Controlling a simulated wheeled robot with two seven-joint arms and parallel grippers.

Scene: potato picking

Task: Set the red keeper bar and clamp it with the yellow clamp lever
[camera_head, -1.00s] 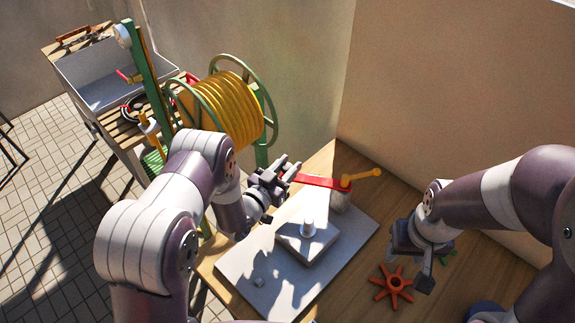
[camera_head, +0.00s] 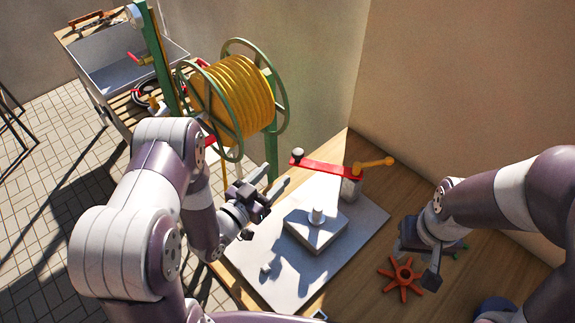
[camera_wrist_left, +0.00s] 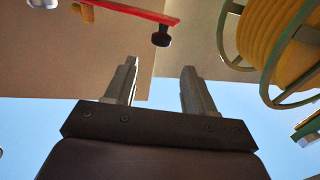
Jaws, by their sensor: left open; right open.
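The red keeper bar (camera_head: 320,168) reaches left from the post at the back of the grey plate (camera_head: 265,240), with a dark knob (camera_head: 297,153) at its free end. The yellow clamp lever (camera_head: 374,163) sits at the bar's other end and points right. My left gripper (camera_head: 273,184) is open and empty, left of the knob and apart from it. In the left wrist view the bar (camera_wrist_left: 130,10) and its knob (camera_wrist_left: 161,39) show beyond the open fingers (camera_wrist_left: 157,85). My right gripper (camera_head: 432,268) is open and empty above the right of the table, beside an orange star-shaped handwheel (camera_head: 402,279).
A block with a short upright peg (camera_head: 317,216) stands on the plate. A green reel with yellow hose (camera_head: 238,98) stands behind my left arm. A sink bench (camera_head: 120,65) is at the back left. A wall bounds the table's right.

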